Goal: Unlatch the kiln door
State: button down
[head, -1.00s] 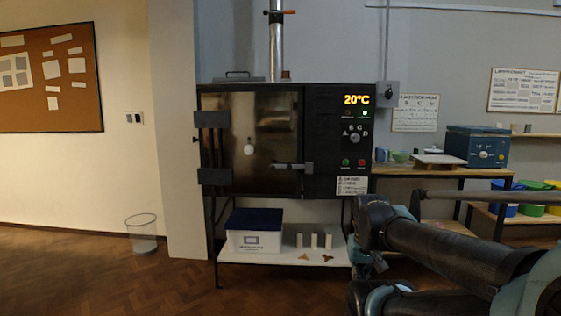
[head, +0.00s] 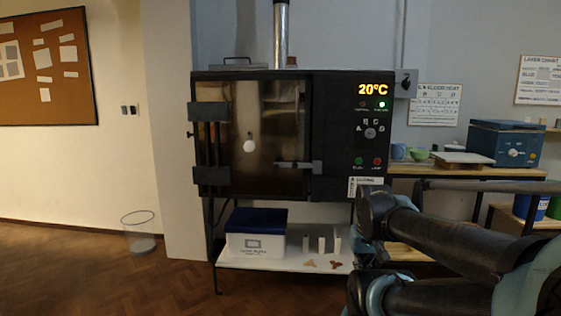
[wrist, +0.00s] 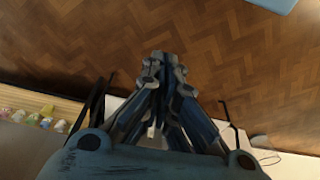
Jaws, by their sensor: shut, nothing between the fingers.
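The kiln door (head: 268,120) is a dark, reflective panel on the front of a black kiln, with hinge blocks on its left side. It looks shut. A latch bar (head: 298,165) lies level across the door's right edge, low down, reaching the kiln's control side. A round pale knob or plug (head: 249,146) sits mid-door. My gripper (wrist: 165,60) shows in the wrist view with its fingers together and empty, over the wood floor. In the head view my arm is at the lower right; the gripper's fingertips are not clear there. The gripper is apart from the latch.
A control panel (head: 370,130) reads 20°C. Below the kiln, a shelf (head: 285,262) holds a white box with a blue lid (head: 256,243) and small pieces. A wire bin (head: 139,238) stands left. A wooden bench (head: 455,171) is at right. Floor in front-left is clear.

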jog(key=w+a+r+m+t+y, duration=0.1)
jog(key=w+a+r+t, duration=0.1)
jog(key=w+a+r, duration=0.5)
jog(key=w+a+r+m+t+y, duration=0.1)
jog(key=w+a+r+t, duration=0.2)
jog(key=w+a+r, duration=0.4)
jog(key=w+a+r+m+t+y, duration=0.1)
jog(key=w+a+r+t, duration=0.2)
jog(key=w+a+r, duration=0.5)
jog(key=w+r, duration=0.4)
jog(key=w, duration=0.7)
jog(key=w+r, duration=0.4)
jog(key=w, duration=0.6)
jog(key=shift+w+y, duration=0.3)
jog(key=shift+w, duration=0.1)
jog(key=shift+f, duration=0.1)
jog(key=shift+s+a+f+x, duration=0.15)
jog(key=shift+s+f+x, duration=0.15)
jog(key=shift+x, duration=1.8)
jog(key=shift+s+a+f+x, duration=0.15)
jog(key=shift+s+f+x, duration=0.2)
jog(key=shift+x, duration=1.8)
jog(key=shift+s+a+f+x, duration=0.2)
jog(key=shift+s+f+x, duration=0.1)
jog(key=shift+x, duration=1.8)
